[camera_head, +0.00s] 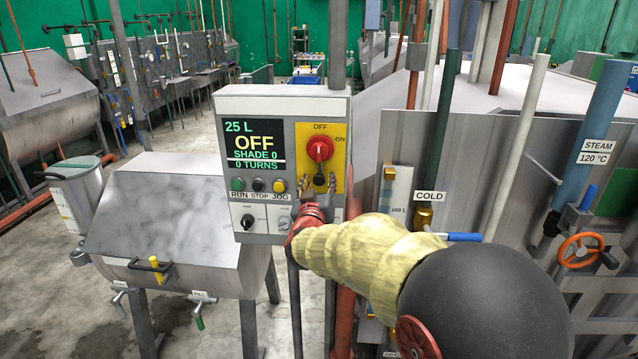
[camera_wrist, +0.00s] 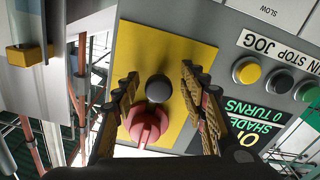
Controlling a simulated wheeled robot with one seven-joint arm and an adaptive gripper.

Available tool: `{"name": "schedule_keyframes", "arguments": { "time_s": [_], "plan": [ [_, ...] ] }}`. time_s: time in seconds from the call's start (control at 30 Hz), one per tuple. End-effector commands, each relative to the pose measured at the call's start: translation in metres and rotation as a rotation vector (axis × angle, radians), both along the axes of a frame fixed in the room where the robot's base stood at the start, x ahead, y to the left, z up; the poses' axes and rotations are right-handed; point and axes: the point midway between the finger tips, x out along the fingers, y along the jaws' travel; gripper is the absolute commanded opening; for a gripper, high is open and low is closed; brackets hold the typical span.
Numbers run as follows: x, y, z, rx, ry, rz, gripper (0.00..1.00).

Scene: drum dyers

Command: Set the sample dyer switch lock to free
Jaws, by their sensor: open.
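The grey control box (camera_head: 222,205) carries a yellow plate (camera_head: 337,133) marked OFF and ON, with a round red switch (camera_head: 319,149) on it. Just below the switch is a small dark knob (camera_head: 319,179), apparently the switch lock. In the wrist view, which is turned over, the dark round knob (camera_wrist: 158,88) sits beside the red switch (camera_wrist: 149,126). My gripper (camera_wrist: 159,76) is open, with one finger on each side of the knob and visible gaps between. In the head view my gripper (camera_head: 318,183) reaches up to the plate from below.
The display (camera_head: 255,145) reads 25 L, OFF, SHADE 0, 0 TURNS. Green, black and yellow buttons (camera_head: 279,186) sit left of my gripper, with small knobs below. A gauge (camera_head: 400,200) and the COLD pipe stand to the right. A lidded grey tank (camera_head: 165,215) is at left.

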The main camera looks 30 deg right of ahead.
Motion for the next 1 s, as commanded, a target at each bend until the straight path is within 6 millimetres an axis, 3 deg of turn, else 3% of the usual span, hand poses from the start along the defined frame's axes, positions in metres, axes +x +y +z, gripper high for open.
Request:
{"name": "schedule_keyframes", "arguments": {
  "time_s": [0.6,1.0],
  "plan": [
    [-0.086,0.059,0.0,0.0,0.0,0.002,0.43],
    [-0.096,0.066,-0.001,0.0,0.002,0.001,0.43]
  ]
}}
